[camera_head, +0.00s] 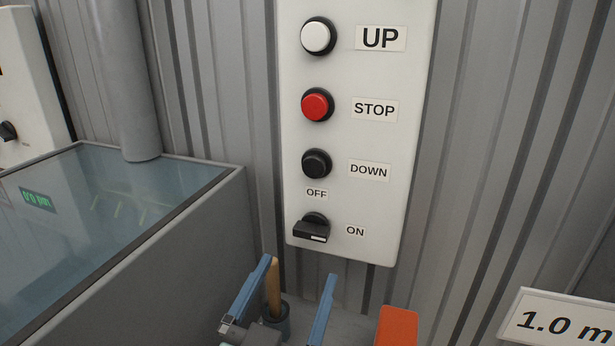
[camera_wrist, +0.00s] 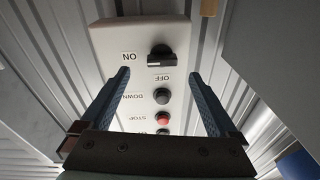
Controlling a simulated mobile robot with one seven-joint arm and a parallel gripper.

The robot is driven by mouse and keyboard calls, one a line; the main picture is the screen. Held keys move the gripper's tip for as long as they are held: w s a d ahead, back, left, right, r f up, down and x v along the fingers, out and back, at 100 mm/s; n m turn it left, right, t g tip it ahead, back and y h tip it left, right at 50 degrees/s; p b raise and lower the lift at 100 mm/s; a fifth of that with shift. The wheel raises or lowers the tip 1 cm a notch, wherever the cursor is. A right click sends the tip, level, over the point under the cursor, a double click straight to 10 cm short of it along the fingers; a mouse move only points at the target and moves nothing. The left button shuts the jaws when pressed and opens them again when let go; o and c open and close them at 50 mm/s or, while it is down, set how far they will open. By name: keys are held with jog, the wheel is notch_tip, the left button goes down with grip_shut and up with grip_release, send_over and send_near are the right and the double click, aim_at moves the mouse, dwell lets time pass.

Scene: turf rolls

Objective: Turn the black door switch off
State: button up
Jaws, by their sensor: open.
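The black door switch (camera_head: 311,230) is a rotary knob at the bottom of a white control panel (camera_head: 300,170). Its handle lies roughly level, and its white mark is at the right end, toward the ON label (camera_head: 355,231). The OFF label (camera_head: 316,193) is above it. In the wrist view the panel is upside down, with the switch (camera_wrist: 160,55) near its top. My gripper (camera_head: 300,268) is open and empty, with its blue fingers apart below the switch in the head view. In the wrist view the fingers (camera_wrist: 158,76) flank the panel, and the switch shows beyond the tips.
A white UP button (camera_head: 318,36), red STOP button (camera_head: 317,104) and black DOWN button (camera_head: 316,163) sit above the switch. A glass-topped grey cabinet (camera_head: 160,260) stands at left. A wooden handle (camera_head: 273,288) and an orange object (camera_head: 397,326) are below the panel.

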aim_at(309, 235)
jog(key=s+a+r+n+g+p, duration=0.15)
jog(key=s+p, duration=0.35)
jog(key=p, duration=0.6)
jog(key=shift+m, duration=0.25)
jog(key=p+x, duration=0.2)
jog(key=x, duration=0.4)
jog(key=p+x, duration=0.2)
jog(key=x, duration=0.4)
jog(key=shift+w+a+r, duration=0.1)
jog(key=shift+w+r, duration=0.15)
jog(key=shift+w, duration=0.1)
jog(key=c, duration=1.4)
